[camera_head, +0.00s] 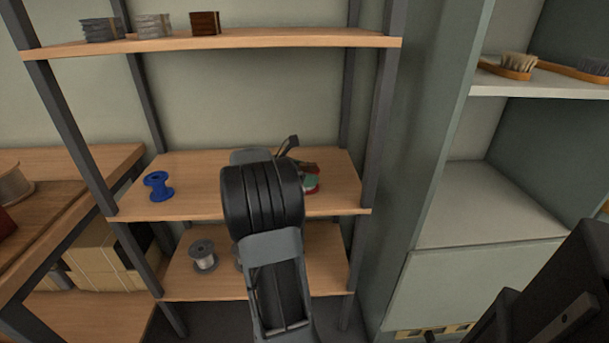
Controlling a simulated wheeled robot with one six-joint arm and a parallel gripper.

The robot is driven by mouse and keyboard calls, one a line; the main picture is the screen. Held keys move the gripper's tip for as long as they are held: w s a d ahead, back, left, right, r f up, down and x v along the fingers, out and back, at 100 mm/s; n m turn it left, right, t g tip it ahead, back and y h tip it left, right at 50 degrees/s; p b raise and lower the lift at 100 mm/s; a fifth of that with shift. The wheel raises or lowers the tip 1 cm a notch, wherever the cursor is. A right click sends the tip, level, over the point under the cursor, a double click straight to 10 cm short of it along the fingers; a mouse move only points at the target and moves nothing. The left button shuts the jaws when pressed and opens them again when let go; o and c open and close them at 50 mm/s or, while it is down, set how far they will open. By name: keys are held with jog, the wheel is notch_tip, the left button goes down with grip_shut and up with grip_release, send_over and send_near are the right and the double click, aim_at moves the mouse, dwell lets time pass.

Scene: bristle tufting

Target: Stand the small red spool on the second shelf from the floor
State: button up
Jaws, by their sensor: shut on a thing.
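My gripper (290,152) is at the middle board of the open rack, mostly hidden behind my own arm. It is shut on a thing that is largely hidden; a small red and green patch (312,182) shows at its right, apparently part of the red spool. I cannot tell whether that thing touches the board. The middle board (195,202), second from the bottom of the rack's visible boards, carries a blue spool (158,186) standing at its left.
The lower board (195,285) holds a grey spool (203,255) and another partly hidden. The top board (270,38) holds small bundles (205,23). Dark posts (378,120) frame the rack. A cabinet with brushes (518,65) stands at right. The middle board is clear between blue spool and arm.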

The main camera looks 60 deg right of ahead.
jog(key=shift+f, duration=0.1)
jog(key=o, duration=0.9)
jog(key=shift+o, duration=0.2)
jog(key=shift+w+a+r, duration=0.15)
jog(key=shift+a+r, duration=0.1)
jog(key=shift+r, duration=0.1)
jog(key=p+v, duration=0.3)
jog(key=v, duration=0.7)
jog(key=s+a+f+m+t+y, duration=0.2)
jog(key=a+m+t+y, duration=0.1)
jog(key=a, duration=0.8)
jog(key=s+a+f+m+t+y, duration=0.2)
jog(key=a+m+t+y, duration=0.1)
jog(key=a, duration=0.9)
jog(key=s+a+f+m+t+y, duration=0.2)
jog(key=a+f+m+t+y, duration=0.1)
jog(key=a, duration=0.9)
jog(key=m+t+y, duration=0.1)
jog(key=m+y, duration=0.1)
jog(key=shift+s+m+p, duration=0.2)
jog(key=shift+m+p, duration=0.1)
jog(key=shift+d, duration=0.1)
